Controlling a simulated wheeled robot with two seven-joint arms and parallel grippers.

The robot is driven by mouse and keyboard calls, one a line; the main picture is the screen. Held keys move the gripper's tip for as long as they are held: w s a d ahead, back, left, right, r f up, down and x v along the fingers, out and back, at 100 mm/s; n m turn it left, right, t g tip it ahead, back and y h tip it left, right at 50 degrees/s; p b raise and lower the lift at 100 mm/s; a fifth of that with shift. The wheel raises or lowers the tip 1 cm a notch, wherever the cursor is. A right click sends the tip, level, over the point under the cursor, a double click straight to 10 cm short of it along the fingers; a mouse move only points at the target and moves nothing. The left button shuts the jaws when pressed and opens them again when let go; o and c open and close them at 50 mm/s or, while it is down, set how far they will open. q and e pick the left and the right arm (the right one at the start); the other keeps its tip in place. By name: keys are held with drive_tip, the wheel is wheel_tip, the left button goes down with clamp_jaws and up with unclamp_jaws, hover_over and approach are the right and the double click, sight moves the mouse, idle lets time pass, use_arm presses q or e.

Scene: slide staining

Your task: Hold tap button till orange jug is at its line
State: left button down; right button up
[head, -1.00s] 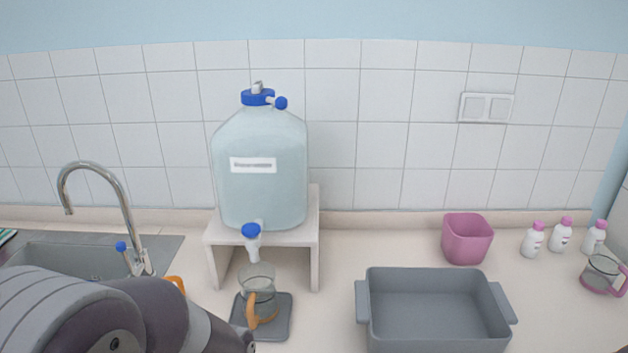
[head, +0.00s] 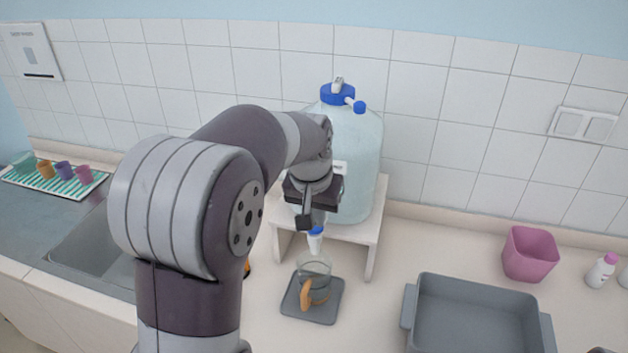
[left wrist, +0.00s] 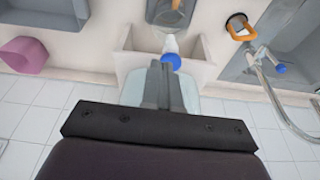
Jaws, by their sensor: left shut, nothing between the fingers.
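The orange jug (head: 317,268), clear with an orange handle, stands upright on a grey pad (head: 326,314) under the tap. Its rim also shows in the left wrist view (left wrist: 178,12). I cannot make out its line or water level. The blue tap button (head: 316,232) is at the foot of the large water container (head: 362,150); it also shows in the left wrist view (left wrist: 172,62). My left gripper (head: 304,222) is shut and empty, pointing down, its tips right by the button. I cannot tell whether they touch it. My right gripper is out of view.
The container stands on a white stand (head: 372,235). A grey basin (head: 480,315) and a pink cup (head: 529,254) are to the right. The sink (head: 90,250) is left, partly behind my arm. Another orange-handled vessel (left wrist: 240,27) is beside the faucet (left wrist: 285,95).

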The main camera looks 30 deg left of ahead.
use_arm(q)
wheel_tip(320, 180, up, 7)
drive_tip(key=w+a, duration=0.2)
drive_tip(key=a, duration=0.1)
drive_tip(key=shift+p, duration=0.45)
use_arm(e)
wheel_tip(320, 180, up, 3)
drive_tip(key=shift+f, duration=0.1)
use_arm(q)
drive_tip(key=shift+n, duration=0.3)
drive_tip(key=x, duration=1.2)
drive_tip(key=shift+s+f, duration=0.15)
drive_tip(key=shift+f, duration=0.8)
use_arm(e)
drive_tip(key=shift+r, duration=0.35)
